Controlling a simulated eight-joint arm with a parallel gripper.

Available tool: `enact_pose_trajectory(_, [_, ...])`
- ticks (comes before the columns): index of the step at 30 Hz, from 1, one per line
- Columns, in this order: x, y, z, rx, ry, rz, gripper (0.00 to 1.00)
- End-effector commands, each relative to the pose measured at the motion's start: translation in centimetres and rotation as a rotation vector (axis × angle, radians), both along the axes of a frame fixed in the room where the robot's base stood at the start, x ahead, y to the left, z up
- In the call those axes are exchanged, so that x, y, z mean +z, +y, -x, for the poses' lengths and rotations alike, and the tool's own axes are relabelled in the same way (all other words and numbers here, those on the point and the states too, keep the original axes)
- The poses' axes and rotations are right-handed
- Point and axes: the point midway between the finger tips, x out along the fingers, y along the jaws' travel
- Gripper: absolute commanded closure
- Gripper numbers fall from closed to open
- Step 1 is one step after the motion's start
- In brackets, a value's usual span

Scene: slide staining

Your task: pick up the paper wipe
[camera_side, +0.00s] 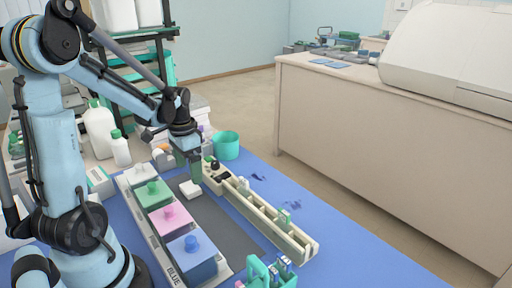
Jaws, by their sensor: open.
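The paper wipe (190,189) looks like a small white folded pad. It lies on the dark grey mat (213,227), between the row of staining jars and the long cream rack. My gripper (187,164) points down just above and slightly behind the wipe. Its jaws are open. The fingers are small and partly dark in this view, and I cannot tell whether they touch the wipe.
A tray (139,219) holds lidded jars, including green (154,194), pink (171,217) and blue (192,258) ones. The cream rack (262,217) stands to the right. A teal cup (226,146) is behind. A green slide holder (262,272) is in front. The blue mat's right side is mostly clear.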

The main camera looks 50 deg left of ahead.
Motion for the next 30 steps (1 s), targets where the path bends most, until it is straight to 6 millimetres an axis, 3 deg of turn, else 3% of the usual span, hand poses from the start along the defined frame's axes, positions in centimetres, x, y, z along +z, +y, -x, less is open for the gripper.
enact_pose_trajectory(5, [-0.8, -0.1, 0.2, 0.000, 0.000, 0.000, 0.06])
enact_pose_trajectory(16, [-4.7, -0.4, 1.0, 0.000, -0.002, -0.001, 0.06])
enact_pose_trajectory(27, [-5.3, -0.4, 1.0, 0.000, -0.003, -0.001, 0.06])
enact_pose_trajectory(30, [-5.3, -0.4, 1.0, 0.000, -0.003, -0.001, 0.22])
